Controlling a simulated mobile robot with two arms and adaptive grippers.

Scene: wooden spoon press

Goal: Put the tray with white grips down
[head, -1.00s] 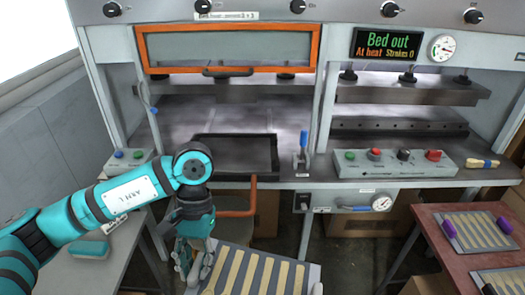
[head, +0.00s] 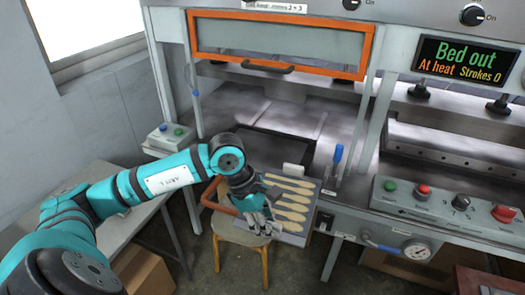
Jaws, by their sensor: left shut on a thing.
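The tray with white grips (head: 312,190) is grey and carries several pale wooden spoon blanks (head: 290,207) side by side. One white grip (head: 294,168) shows at its far edge. My left gripper (head: 262,224) is shut at the tray's near left side, where its fingers hide the other grip. The tray is in front of the press, over or by a wooden stool (head: 240,236). I cannot tell whether it touches the stool. My right gripper is not in view.
The press has a dark-framed bed (head: 262,147) under a raised orange-framed guard (head: 369,55). A blue-handled lever (head: 337,158) stands right of the tray. A button panel (head: 440,203) is farther right. A grey side table (head: 135,215) is at left, above a cardboard box (head: 146,272).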

